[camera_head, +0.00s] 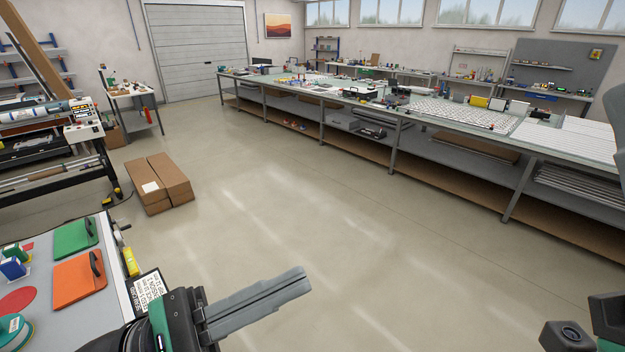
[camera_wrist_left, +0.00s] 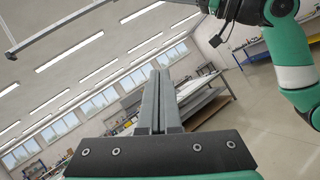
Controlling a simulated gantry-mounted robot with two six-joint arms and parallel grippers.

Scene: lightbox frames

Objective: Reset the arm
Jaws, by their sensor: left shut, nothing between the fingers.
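My left gripper (camera_head: 302,280) reaches in from the bottom left of the head view, out over bare floor beside the near table. Its two grey fingers lie together and hold nothing. In the left wrist view the shut fingers (camera_wrist_left: 159,78) point up and away from the table, toward the room's windows and ceiling. A green and white arm of mine (camera_wrist_left: 290,70) shows at the right of the wrist view.
The near table (camera_head: 75,300) at lower left carries a green clipboard (camera_head: 76,236), an orange clipboard (camera_head: 79,279) and small boxes. Brown cartons (camera_head: 160,183) lie on the floor. A long workbench (camera_head: 440,128) runs along the back right. The floor between is clear.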

